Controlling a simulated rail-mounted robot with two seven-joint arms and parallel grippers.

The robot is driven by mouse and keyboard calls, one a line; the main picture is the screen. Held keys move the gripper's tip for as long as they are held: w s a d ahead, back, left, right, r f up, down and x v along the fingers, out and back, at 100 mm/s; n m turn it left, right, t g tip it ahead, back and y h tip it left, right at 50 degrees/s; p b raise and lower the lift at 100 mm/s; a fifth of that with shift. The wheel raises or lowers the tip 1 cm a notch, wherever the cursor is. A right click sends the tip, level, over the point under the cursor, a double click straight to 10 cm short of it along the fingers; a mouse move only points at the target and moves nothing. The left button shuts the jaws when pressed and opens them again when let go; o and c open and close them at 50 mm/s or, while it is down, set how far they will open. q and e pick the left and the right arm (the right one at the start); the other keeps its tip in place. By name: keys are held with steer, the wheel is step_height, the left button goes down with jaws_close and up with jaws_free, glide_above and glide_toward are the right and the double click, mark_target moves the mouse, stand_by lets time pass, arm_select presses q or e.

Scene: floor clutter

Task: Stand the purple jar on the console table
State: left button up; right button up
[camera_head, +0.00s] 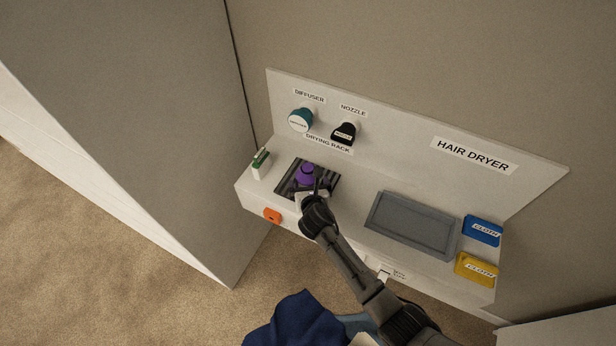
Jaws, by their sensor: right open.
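The purple jar (305,174) is at the dark ribbed drying rack on the left part of the white console table (360,182). It looks upright, with its lower part partly covered. My right gripper (314,191) is at the near side of the jar, with its arm coming in from the bottom right. It is open; whether its fingers touch the jar or lie around it, I cannot tell. My left gripper is not in view.
A teal diffuser (302,118) and black nozzle (344,134) are on the back panel. A green-and-white item (261,163) stands left. Dark blue fabric (293,325) lies below.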

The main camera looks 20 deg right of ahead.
mark_target(308, 179)
steer(key=shift+b+x, duration=0.3)
steer(key=shift+x, duration=1.55)
steer(key=shift+c, duration=0.2)
steer(key=c, duration=0.7)
